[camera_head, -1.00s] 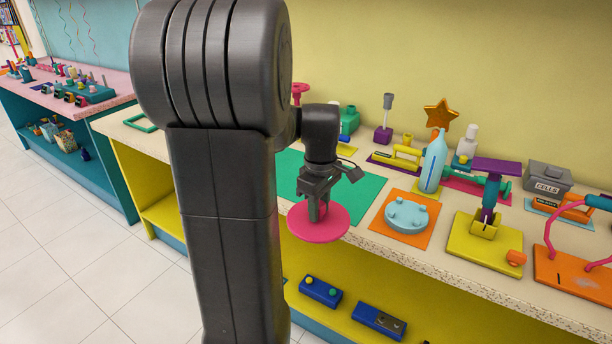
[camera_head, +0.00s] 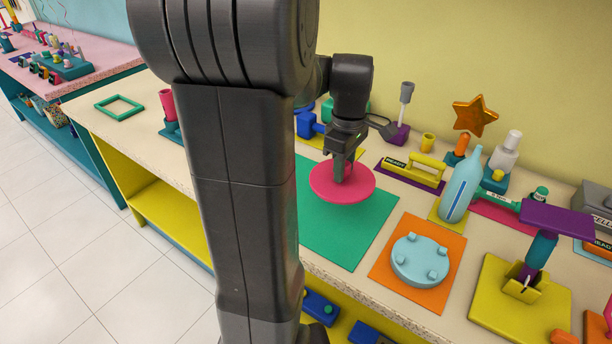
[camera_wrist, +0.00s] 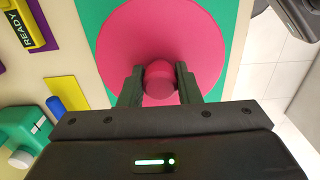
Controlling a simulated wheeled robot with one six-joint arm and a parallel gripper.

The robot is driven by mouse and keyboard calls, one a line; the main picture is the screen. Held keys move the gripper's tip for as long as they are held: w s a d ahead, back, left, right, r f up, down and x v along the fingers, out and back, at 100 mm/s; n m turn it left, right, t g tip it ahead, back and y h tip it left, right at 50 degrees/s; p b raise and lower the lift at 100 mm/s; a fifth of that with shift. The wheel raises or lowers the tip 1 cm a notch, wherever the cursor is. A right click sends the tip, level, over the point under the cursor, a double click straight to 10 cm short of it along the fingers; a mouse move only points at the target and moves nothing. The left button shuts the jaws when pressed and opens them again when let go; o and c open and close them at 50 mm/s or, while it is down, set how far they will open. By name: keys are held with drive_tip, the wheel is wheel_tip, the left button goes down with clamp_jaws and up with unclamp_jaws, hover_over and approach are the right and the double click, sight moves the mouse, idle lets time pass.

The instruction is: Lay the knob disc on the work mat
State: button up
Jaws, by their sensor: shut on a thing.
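The pink knob disc (camera_head: 342,190) is in my gripper (camera_head: 341,176), flat and roughly level over the green work mat (camera_head: 335,242). In the wrist view, my gripper's fingers (camera_wrist: 158,75) are shut on the round knob (camera_wrist: 159,80) at the middle of the disc (camera_wrist: 160,35). Green mat shows around part of the disc there. I cannot tell whether the disc touches the mat or hangs a little above it. My arm hides the mat's left part in the head view.
A light blue pegged disc (camera_head: 420,260) lies on an orange mat (camera_head: 406,288) to the right. A green square frame (camera_head: 119,106) lies at the left.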

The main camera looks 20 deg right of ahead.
wheel_tip(320, 180, down, 10)
drive_tip(key=shift+r, duration=0.15)
idle(0.3)
drive_tip(key=shift+f, duration=0.2)
drive_tip(key=o, duration=1.1)
wheel_tip(320, 180, up, 12)
drive_tip(key=shift+r, duration=0.2)
